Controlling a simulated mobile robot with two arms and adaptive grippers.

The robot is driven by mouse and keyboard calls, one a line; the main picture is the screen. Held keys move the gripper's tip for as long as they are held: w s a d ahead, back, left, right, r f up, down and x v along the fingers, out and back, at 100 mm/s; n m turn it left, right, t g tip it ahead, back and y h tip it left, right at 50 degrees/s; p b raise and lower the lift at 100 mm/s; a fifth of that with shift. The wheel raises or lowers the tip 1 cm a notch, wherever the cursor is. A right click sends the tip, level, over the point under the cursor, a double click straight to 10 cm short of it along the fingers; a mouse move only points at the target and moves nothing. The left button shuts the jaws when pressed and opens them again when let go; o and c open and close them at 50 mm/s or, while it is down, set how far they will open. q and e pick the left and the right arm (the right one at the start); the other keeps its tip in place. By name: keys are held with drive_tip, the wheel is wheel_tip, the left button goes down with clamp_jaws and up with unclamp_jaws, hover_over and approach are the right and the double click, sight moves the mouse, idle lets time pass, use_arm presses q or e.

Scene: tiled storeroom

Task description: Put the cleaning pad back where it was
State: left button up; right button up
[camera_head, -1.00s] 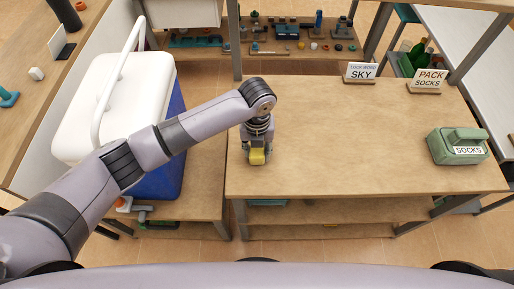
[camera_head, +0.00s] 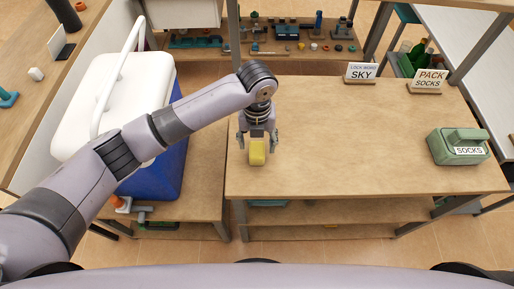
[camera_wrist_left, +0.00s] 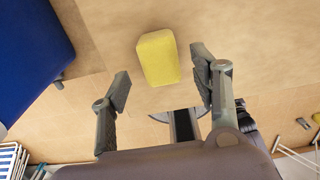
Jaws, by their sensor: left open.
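The cleaning pad is a yellow block (camera_head: 257,153) resting on the wooden table (camera_head: 340,150) near its left edge. It also shows in the left wrist view (camera_wrist_left: 158,57), lying just beyond the fingertips and between their lines. My left gripper (camera_head: 257,138) is open and empty just above and behind the pad, its fingers spread apart; it also shows in the left wrist view (camera_wrist_left: 160,82). My right gripper is in neither view.
A blue cooler with a white lid (camera_head: 115,100) stands left of the table. A green socks box (camera_head: 458,146) sits at the table's right end, with a sky sign (camera_head: 361,72) and a pack-socks sign (camera_head: 428,81) at the back. The table's middle is clear.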

sight(257, 149)
use_arm(q)
wheel_tip(257, 149, up, 8)
drive_tip(key=shift+f+b, duration=0.15)
drive_tip(key=shift+b, duration=0.15)
idle(1.2)
